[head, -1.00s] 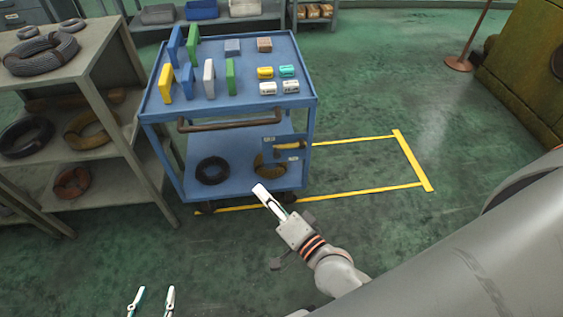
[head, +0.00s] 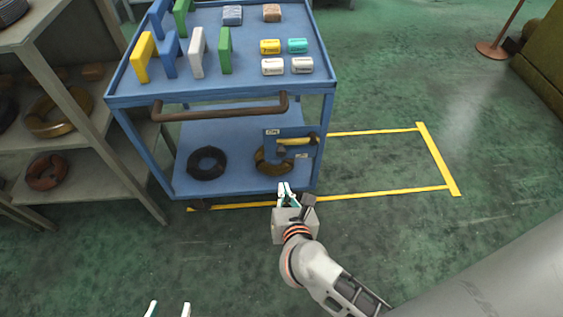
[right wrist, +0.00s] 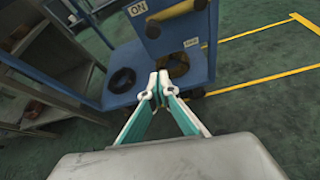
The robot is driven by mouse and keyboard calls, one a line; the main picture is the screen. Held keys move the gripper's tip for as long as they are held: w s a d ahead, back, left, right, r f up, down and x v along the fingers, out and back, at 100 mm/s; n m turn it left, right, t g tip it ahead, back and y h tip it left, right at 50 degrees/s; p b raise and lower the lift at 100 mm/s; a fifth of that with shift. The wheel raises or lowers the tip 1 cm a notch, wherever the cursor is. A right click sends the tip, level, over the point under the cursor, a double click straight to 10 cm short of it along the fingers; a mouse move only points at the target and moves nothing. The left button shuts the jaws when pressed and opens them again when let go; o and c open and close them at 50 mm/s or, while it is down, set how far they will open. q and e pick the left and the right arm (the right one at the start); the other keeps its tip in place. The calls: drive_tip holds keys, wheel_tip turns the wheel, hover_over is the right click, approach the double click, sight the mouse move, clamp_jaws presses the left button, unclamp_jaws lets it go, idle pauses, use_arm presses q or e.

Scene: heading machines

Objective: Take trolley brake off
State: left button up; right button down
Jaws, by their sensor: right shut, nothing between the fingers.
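The blue trolley (head: 225,97) stands on the green floor with a brown push bar (head: 220,110) across its near side. A blue brake panel (head: 270,147) sits at its near right, below the bar. The panel has an ON label (right wrist: 137,9), a second label too small to read, and a yellow brake handle (head: 297,141) lying roughly level. The handle also shows in the right wrist view (right wrist: 176,10). My right gripper (head: 284,187) is shut and empty, below and apart from the handle. My left gripper (head: 168,308) is open and empty at the bottom edge, only its fingertips showing.
Coloured blocks and small packs (head: 270,47) stand on the trolley top. Black and brown coils (head: 207,163) lie on its lower shelf. A grey rack (head: 100,140) stands close on the left. Yellow floor lines (head: 440,160) mark clear floor on the right.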

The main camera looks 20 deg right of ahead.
drive_tip(key=shift+f, duration=0.1)
drive_tip(key=b+x, duration=0.2)
drive_tip(key=x, duration=0.7)
use_arm(q)
drive_tip(key=shift+d+f+p, duration=0.1)
drive_tip(key=shift+d+p, duration=0.35)
drive_tip(key=shift+d, duration=0.1)
use_arm(e)
drive_tip(key=shift+w+d+r, duration=0.2)
drive_tip(key=shift+r, duration=0.4)
drive_tip(key=shift+w+d+r, duration=0.15)
drive_tip(key=shift+w+r, duration=0.05)
drive_tip(key=shift+r, duration=0.35)
drive_tip(key=shift+w+d+r, duration=0.2)
drive_tip(key=shift+r, duration=0.4)
drive_tip(key=shift+s, duration=0.1)
